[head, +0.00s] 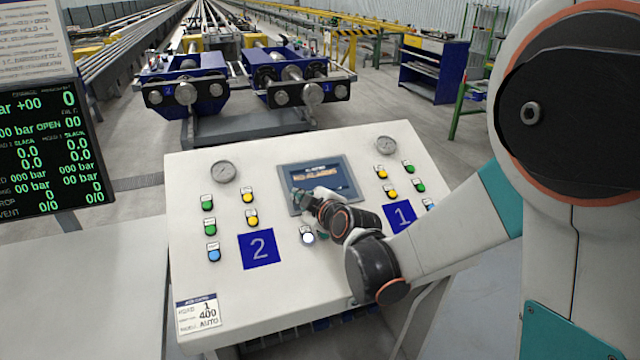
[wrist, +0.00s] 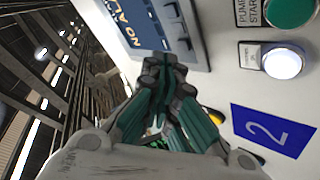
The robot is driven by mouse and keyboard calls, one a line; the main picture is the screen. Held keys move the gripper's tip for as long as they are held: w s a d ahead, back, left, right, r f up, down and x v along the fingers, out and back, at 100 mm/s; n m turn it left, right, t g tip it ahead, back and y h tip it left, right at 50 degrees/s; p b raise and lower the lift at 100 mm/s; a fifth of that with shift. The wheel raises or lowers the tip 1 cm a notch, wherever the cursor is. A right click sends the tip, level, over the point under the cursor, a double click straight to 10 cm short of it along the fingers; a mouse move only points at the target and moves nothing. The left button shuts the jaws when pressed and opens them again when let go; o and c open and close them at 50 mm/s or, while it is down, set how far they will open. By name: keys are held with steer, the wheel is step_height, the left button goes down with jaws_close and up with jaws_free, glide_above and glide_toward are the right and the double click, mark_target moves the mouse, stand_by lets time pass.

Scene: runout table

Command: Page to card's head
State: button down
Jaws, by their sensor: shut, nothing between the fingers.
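The console's display (head: 324,182) is lit, with an orange line of text on a dark screen. In the wrist view the display (wrist: 145,22) is cut off by the top edge, and dark keys (wrist: 183,43) run along its bezel. A white card (head: 198,313) is fixed at the console's lower left corner and reads 1, 400 and AUTO; its smaller print is too fine to read. My gripper (head: 297,196) is at the display's lower left, fingers shut and empty. In the wrist view its fingertips (wrist: 165,62) are close to the bezel; contact cannot be told.
A white lit button (head: 308,238) is just below my gripper. Green, yellow and blue buttons, gauges (head: 223,171) and blue plates 2 (head: 259,248) and 1 (head: 401,216) share the sloping console. A black readout monitor (head: 45,150) stands left. Blue machines (head: 185,85) stand behind.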

steer(key=shift+f, duration=0.15)
stand_by(0.5)
steer(key=shift+w+f+b, duration=0.2)
steer(key=shift+f+b, duration=0.05)
steer(key=shift+b, duration=0.15)
steer(key=shift+w+a+f+b, duration=0.1)
steer(key=shift+w+f+b, duration=0.05)
steer(key=shift+f+b, duration=0.25)
stand_by(0.6)
steer(key=shift+r, duration=0.1)
steer(key=shift+s+r+p, duration=0.35)
steer(key=shift+r+p, duration=0.25)
steer(key=shift+r, duration=0.15)
steer(key=shift+r, duration=0.1)
steer(key=r+p, duration=0.1)
steer(key=s+r+p, duration=0.1)
steer(key=r, duration=0.1)
steer(key=s+d+r+p, duration=0.1)
steer(key=r+p, duration=0.1)
steer(key=shift+s+r, duration=0.1)
steer(key=shift+s, duration=0.1)
stand_by(2.2)
